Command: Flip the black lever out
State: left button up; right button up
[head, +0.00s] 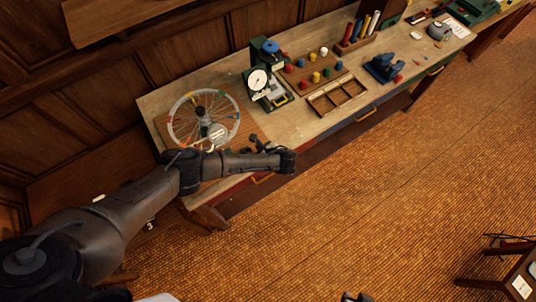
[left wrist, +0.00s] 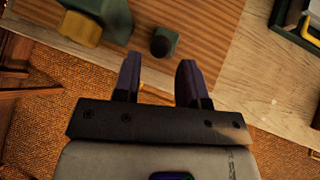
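My left gripper (left wrist: 158,78) is open, with a clear gap between its two dark fingers in the left wrist view. Just beyond the fingertips is a round black knob (left wrist: 160,43) on a dark green block, which I take for the black lever's end. It lies in line with the gap, and nothing is held. The lever's full length and tilt cannot be made out. In the head view my left gripper (head: 259,145) is over the bench's front edge, small and dark, and the lever cannot be told apart there. A dark tip (head: 356,297) at the bottom edge may be my right gripper.
A spoked wheel (head: 203,119) stands on a wooden board left of my left gripper. A green device with a white dial (head: 258,80) stands behind. A divided wooden tray (head: 337,96) and a blue device (head: 382,68) are further right.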

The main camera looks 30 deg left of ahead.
pick_arm(q)
jog(key=v, duration=0.9)
jog(key=shift+r, duration=0.1)
dwell(0.4)
